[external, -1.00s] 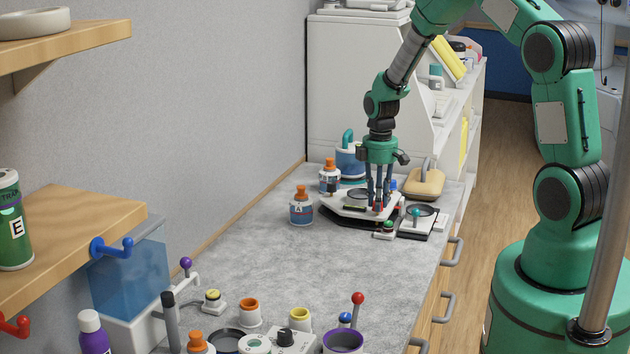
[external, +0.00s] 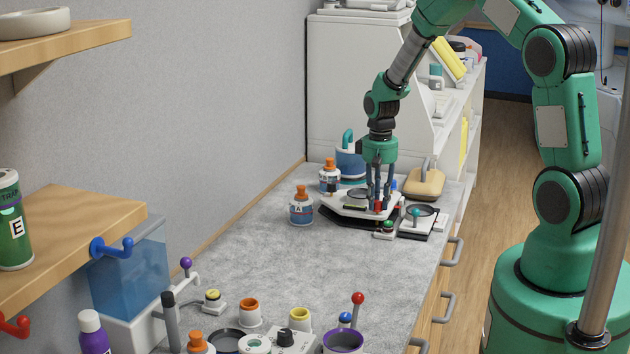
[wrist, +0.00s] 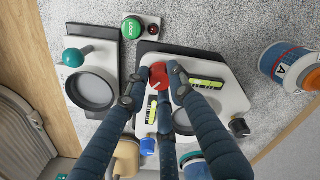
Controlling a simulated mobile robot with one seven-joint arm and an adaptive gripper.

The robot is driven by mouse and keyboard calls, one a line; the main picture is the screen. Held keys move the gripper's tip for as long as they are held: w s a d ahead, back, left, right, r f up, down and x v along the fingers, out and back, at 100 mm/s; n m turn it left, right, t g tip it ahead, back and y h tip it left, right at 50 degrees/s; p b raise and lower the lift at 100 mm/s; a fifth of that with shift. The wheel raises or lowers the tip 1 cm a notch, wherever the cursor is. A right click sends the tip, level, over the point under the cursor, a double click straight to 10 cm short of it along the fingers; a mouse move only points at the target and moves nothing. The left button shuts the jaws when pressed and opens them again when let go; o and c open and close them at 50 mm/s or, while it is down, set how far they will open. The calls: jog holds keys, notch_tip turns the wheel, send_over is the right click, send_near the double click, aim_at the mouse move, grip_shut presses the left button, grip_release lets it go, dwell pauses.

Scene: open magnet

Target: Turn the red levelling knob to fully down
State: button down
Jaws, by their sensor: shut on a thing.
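The red levelling knob (wrist: 158,74) sits at one corner of a white levelling plate (wrist: 232,98) in the wrist view. In the external view the knob (external: 377,207) shows low between my fingers. My gripper (wrist: 155,84) has three dark blue fingers, closed around the knob from above, with their tips against its sides. A white mark shows on the knob's top. The plate has two yellow-green level vials, one (wrist: 206,83) to the right of the knob and one (wrist: 152,110) below it. Fingers hide part of the plate and vials.
Close by are a teal-knobbed device (wrist: 92,88), a small box with a green button (wrist: 132,27) and a bottle marked A (wrist: 288,66). The bench middle (external: 330,265) is clear.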

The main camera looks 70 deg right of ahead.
aim_at(378, 202)
jog(key=m, duration=0.6)
jog(key=shift+a+f+m, duration=0.1)
jog(key=shift+m, duration=0.2)
jog(key=m, duration=0.6)
jog(key=shift+m, duration=0.3)
jog(key=c, duration=1.5)
grip_release()
jog(key=shift+r, duration=0.25)
jog(key=shift+r, duration=0.6)
notch_tip(378, 202, up, 10)
jog(key=shift+r, duration=0.2)
